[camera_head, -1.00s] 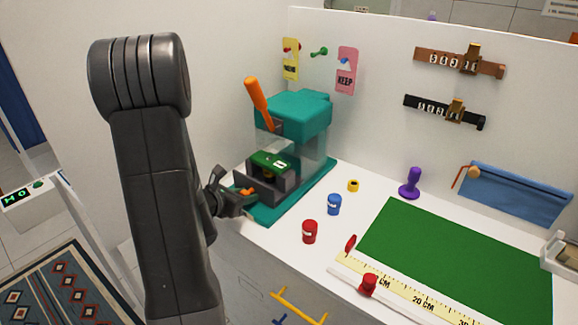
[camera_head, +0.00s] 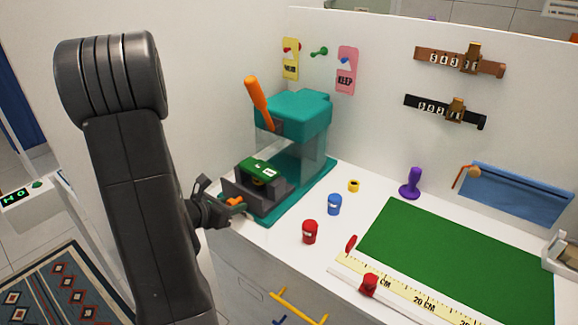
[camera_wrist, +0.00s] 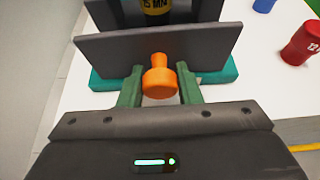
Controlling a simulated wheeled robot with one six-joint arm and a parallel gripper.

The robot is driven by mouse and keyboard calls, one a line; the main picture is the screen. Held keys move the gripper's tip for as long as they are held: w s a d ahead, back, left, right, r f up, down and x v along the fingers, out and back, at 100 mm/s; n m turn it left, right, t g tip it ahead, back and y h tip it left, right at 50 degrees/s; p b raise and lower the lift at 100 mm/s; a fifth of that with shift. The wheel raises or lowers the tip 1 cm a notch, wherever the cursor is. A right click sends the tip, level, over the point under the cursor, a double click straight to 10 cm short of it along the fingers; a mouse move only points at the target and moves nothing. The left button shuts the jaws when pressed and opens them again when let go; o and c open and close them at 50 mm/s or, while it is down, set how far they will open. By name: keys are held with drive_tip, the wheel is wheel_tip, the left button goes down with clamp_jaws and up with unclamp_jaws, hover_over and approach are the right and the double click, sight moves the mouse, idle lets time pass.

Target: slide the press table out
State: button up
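The press (camera_head: 296,112) is teal with an orange lever (camera_head: 257,100) and stands on the white worktop. Its dark grey press table (camera_head: 236,192), carrying a green block (camera_head: 257,168), juts out from under the press towards my gripper (camera_head: 228,206). An orange knob (camera_wrist: 160,78) sits on the press table's front plate (camera_wrist: 165,47). In the wrist view, my gripper's green fingers (camera_wrist: 160,86) are closed on both sides of this knob. A yellow-labelled dark piece (camera_wrist: 157,8) shows behind the front plate.
A green mat (camera_head: 455,255) and a ruler (camera_head: 415,299) lie further right. The white wall is behind the press.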

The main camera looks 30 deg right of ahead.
drive_tip(key=shift+f, duration=0.1)
drive_tip(key=shift+s+a, duration=0.15)
drive_tip(key=shift+a, duration=0.25)
drive_tip(key=shift+o, duration=1)
drive_tip(key=shift+a, duration=0.15)
drive_tip(key=shift+s+a, duration=0.1)
drive_tip(key=shift+s+a+b, duration=0.15)
drive_tip(key=shift+a+b, duration=0.2)
